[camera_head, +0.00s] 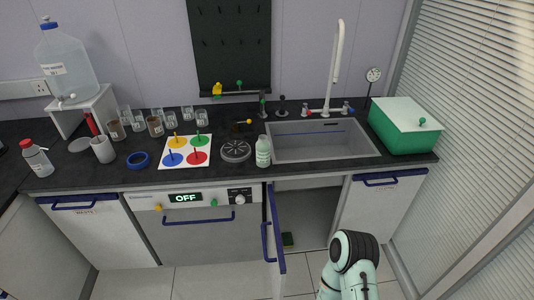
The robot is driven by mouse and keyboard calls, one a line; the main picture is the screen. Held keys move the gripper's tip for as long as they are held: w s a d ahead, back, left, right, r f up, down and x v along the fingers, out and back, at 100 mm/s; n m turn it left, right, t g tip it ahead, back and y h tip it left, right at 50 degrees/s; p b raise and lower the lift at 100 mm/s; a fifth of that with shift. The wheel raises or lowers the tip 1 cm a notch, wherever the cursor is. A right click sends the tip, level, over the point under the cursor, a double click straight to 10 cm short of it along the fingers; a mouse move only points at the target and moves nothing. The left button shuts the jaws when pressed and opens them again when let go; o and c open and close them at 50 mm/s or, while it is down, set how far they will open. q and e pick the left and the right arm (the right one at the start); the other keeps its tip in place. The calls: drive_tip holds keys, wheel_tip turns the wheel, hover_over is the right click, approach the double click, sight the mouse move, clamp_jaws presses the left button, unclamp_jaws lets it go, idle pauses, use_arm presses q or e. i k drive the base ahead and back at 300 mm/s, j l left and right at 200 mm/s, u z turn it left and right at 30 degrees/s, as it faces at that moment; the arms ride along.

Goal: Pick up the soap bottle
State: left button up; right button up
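A pale green and white bottle (263,151), which looks like the soap bottle, stands upright on the dark counter by the sink's left front corner. Nothing is touching it. A second bottle with a red cap (37,158) stands at the far left of the counter; its label is too small to read. Part of my arm, mint with a black joint, shows at the lower right. Neither of my grippers is visible.
The sink (318,140) lies right of the bottle, with a green box (403,126) beyond it. A round black disc (235,151) and a white mat (186,151) with coloured discs lie left. Below, a cupboard door (273,240) stands open toward me.

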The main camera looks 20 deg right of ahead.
sight(263, 145)
drive_tip(key=i+j+z, duration=0.35)
drive_tip(key=j, duration=0.25)
drive_tip(key=i+j+z, duration=0.2)
drive_tip(key=i+j, duration=0.05)
drive_tip(key=j, duration=0.1)
